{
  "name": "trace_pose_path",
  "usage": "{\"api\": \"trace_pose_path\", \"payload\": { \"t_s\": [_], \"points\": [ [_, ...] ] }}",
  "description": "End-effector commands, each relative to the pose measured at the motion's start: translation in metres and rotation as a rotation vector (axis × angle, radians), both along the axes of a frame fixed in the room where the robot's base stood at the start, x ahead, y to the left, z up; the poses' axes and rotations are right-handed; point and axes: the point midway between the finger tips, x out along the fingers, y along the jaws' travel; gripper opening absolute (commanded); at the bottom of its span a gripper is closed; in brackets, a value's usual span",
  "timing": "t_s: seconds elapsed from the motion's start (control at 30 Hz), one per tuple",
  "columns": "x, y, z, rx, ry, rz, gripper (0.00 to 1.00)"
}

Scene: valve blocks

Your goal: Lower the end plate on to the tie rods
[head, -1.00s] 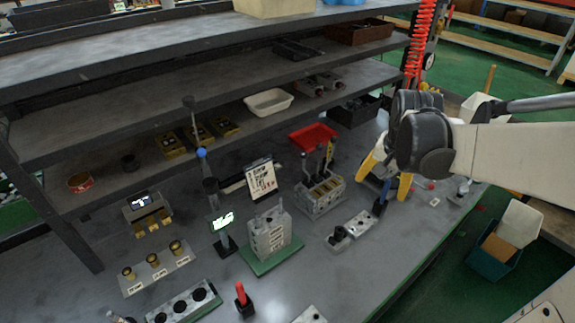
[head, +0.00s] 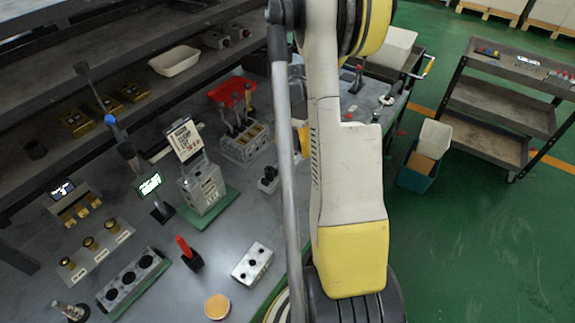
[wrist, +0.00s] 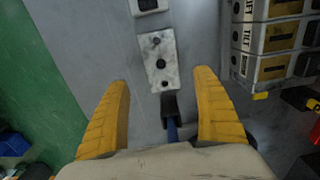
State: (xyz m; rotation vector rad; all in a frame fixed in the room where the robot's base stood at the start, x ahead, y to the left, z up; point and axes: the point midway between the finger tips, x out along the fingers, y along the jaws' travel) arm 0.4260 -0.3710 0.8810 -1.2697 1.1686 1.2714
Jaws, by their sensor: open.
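My gripper (wrist: 163,79) is open in the wrist view, its yellow fingers apart with no plate held. A pale plate with dark holes (wrist: 154,80) lies flat on the bench between and beyond the fingertips. A similar holed plate (head: 252,263) lies at the front of the bench in the head view. I cannot tell which is the end plate. A grey block stack (head: 203,188) stands upright on a green base. My arm hides the gripper in the head view.
A labelled valve block (wrist: 268,38) is at the right; a lever block (head: 247,148) shows in the head view. A red-handled tool (head: 188,252) stands near the front plate. A shelf rises behind.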

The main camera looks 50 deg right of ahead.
Motion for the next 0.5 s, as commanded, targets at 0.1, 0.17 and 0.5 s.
{"api": "trace_pose_path", "payload": {
  "t_s": [0.1,0.17,0.5],
  "points": [
    [0.0,0.001,-0.013,0.0,0.0,0.001,0.78],
    [0.001,0.002,-0.017,0.0,0.0,0.002,0.78],
    [0.003,0.011,-0.063,-0.001,0.0,0.001,0.78]
  ]
}}
